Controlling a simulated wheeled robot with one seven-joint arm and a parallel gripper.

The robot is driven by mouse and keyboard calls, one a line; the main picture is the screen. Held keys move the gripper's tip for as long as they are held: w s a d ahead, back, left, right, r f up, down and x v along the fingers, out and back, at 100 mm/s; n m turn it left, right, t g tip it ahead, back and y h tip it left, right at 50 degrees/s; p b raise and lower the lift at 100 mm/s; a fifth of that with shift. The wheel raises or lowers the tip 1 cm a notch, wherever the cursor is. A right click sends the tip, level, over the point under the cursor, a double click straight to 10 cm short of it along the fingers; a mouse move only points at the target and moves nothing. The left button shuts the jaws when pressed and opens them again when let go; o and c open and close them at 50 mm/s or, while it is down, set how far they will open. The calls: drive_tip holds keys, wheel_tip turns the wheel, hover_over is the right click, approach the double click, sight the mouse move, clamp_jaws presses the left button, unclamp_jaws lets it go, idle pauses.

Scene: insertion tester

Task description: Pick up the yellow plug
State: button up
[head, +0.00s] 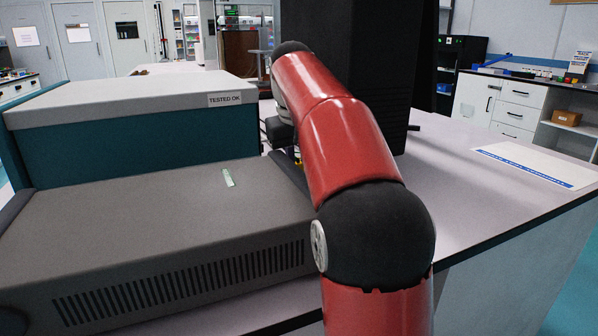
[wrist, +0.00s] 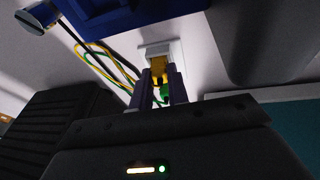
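The yellow plug (wrist: 158,66) shows in the wrist view at the tips of my gripper (wrist: 160,77), next to a white block (wrist: 158,49). One dark finger stands on each side of the plug, very close to it. I cannot tell whether both fingers press on it. A green piece (wrist: 164,92) shows between the fingers, lower down. In the head view my red arm hides most of the work spot.
Yellow and green cables (wrist: 98,62) loop left of the fingers. A blue body (wrist: 125,15) is close above, and a metal-ended black piece (wrist: 37,17) is at upper left. A grey instrument (head: 150,235) and a teal case (head: 140,140) fill the bench's left. The right bench is mostly clear.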

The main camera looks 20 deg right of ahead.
clamp_jaws()
